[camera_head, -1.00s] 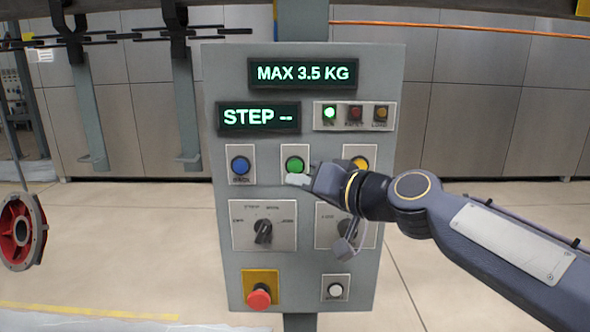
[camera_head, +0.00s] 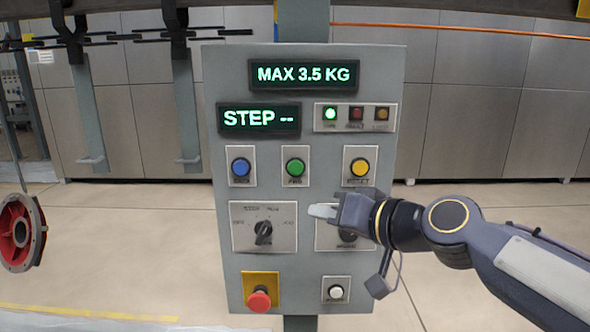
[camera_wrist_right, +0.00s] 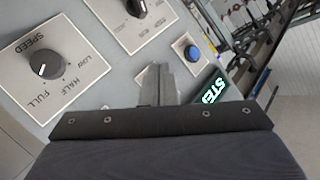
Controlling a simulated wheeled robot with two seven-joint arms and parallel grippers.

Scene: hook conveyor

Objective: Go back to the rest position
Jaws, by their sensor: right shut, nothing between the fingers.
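My right gripper (camera_head: 322,211) is shut and empty in the head view. It is in front of the control panel (camera_head: 385,85), between the two dial plates and partly over the right dial (camera_head: 347,236). The right wrist view shows its shut fingers (camera_wrist_right: 158,85) with the panel (camera_wrist_right: 95,110) behind. Whether they touch the panel I cannot tell. The green button (camera_head: 295,167), blue button (camera_head: 241,167) and yellow button (camera_head: 360,167) are in plain view above the gripper. My left gripper is not in view.
The panel reads "MAX 3.5 KG" (camera_head: 304,74) and "STEP --" (camera_head: 259,118), with a green lamp lit (camera_head: 330,113). A red emergency button (camera_head: 259,299) is low on it. A red-and-black wheel (camera_head: 21,232) hangs at left. Open floor (camera_head: 480,200) lies at right.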

